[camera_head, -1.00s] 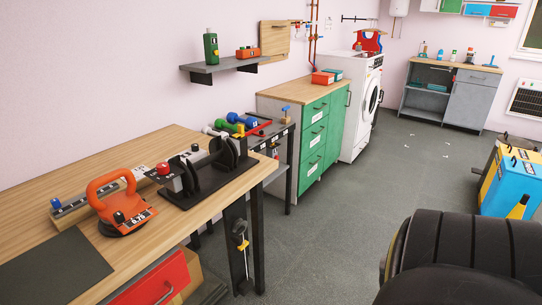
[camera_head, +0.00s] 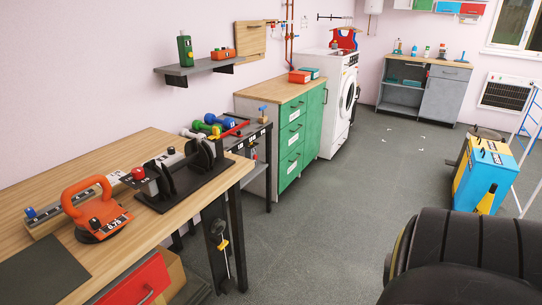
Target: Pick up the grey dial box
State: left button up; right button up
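I cannot make out a thing that is surely the grey dial box. A small grey block with a red knob (camera_head: 139,174) sits at the left end of a black stand (camera_head: 188,186) on the wooden workbench. Whether it has a dial is too small to tell. Neither of my grippers is in view.
The wooden workbench (camera_head: 125,150) fills the left side. Behind it are a small tool stand (camera_head: 263,128), a green cabinet (camera_head: 291,141) and a white washing machine (camera_head: 332,134). A blue and yellow container (camera_head: 482,178) stands at the right. The middle floor is clear.

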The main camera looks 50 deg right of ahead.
aim_at(250, 150)
jog(key=z, duration=0.3)
jog(key=k, duration=0.4)
jog(key=z, duration=1.85)
jog(key=i, duration=1.7)
jog(key=z, duration=0.35)
jog(key=i, duration=1.9)
jog(key=u, duration=1.65)
jog(key=i, duration=0.85)
jog(key=u, duration=0.9)
